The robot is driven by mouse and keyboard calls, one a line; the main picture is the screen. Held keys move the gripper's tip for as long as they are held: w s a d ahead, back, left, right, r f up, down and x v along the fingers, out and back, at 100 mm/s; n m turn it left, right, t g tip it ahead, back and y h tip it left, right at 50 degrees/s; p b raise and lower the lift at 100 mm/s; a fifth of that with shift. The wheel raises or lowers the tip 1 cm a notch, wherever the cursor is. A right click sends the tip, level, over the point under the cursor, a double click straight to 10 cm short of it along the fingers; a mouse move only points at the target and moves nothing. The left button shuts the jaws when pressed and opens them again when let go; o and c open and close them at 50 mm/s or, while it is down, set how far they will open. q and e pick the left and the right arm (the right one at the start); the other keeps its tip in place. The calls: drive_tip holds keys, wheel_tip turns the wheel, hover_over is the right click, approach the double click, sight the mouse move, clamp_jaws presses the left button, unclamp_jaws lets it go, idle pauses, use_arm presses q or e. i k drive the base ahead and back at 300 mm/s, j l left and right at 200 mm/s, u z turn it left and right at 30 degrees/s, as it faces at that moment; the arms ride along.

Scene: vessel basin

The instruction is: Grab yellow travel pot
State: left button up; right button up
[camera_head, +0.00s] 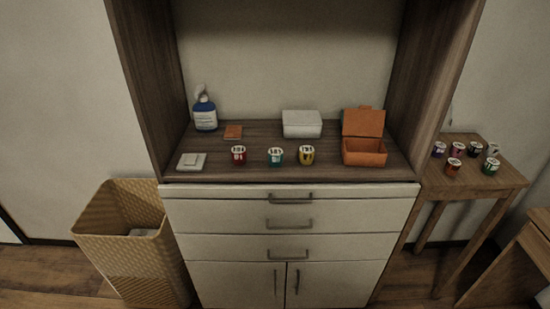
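The yellow travel pot (306,155) stands upright on the wooden counter of a cabinet, in the head view. It is a small pot with a white patterned top or label. A teal pot (275,157) stands just to its left, and a red pot (239,155) stands further left. An open orange box (365,152) stands to its right. Neither of my grippers is in view.
A white box (302,123) stands behind the pots. Several pots stand on a side table (497,181). A woven basket (108,222) stands at left.

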sight(307, 153)
drive_tip(key=i+j, duration=0.15)
drive_tip(key=i+j+z, duration=0.2)
drive_tip(key=z, duration=0.25)
drive_tip(key=i+j+z, duration=0.3)
drive_tip(key=z, duration=0.2)
